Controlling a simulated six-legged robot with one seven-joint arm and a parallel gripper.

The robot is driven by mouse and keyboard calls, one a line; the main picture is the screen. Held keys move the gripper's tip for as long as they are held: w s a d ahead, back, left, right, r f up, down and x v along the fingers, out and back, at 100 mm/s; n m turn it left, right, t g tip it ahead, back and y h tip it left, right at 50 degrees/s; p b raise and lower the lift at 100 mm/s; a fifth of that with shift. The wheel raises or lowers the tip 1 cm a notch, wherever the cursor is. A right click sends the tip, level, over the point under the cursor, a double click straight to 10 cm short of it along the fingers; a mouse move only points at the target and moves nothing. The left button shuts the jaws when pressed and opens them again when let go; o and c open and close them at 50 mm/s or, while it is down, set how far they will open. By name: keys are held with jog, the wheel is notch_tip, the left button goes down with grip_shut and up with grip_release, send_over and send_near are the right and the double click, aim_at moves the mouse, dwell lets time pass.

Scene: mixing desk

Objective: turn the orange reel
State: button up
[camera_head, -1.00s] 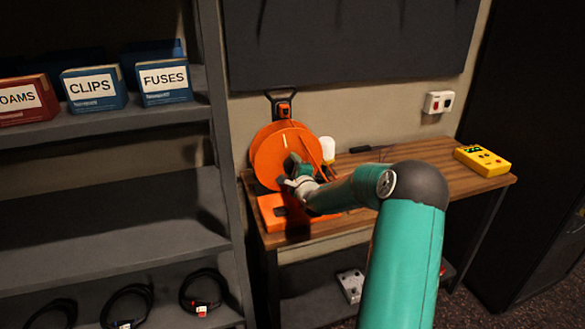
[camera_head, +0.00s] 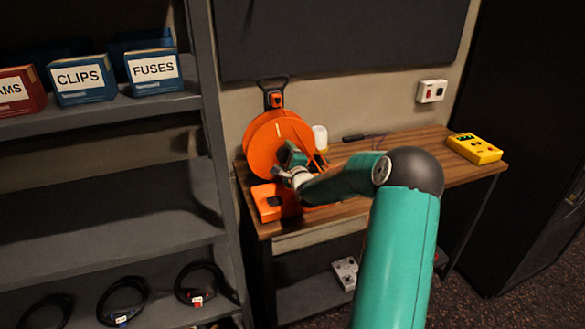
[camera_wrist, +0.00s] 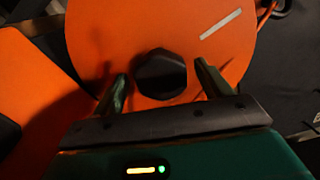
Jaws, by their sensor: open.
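The orange reel (camera_head: 274,139) stands upright on its orange base (camera_head: 272,203) at the left end of the wooden desk. In the wrist view the reel's orange face (camera_wrist: 150,30) fills the upper middle, with a pale stripe at its upper right and a dark faceted hub knob (camera_wrist: 160,75) at its centre. My gripper (camera_wrist: 163,90) is open, its two green fingers on either side of the knob with gaps showing. In the head view my gripper (camera_head: 290,165) is in front of the reel and hides part of its face and its centre.
A white-capped container (camera_head: 321,136) stands behind the reel's right side. A dark tool lies farther right on the desk. A yellow box (camera_head: 474,148) sits at the desk's right end. Shelves with labelled boxes (camera_head: 154,70) stand close on the left. The desk's middle right is mostly clear.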

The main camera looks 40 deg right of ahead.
jog(key=v, duration=1.3)
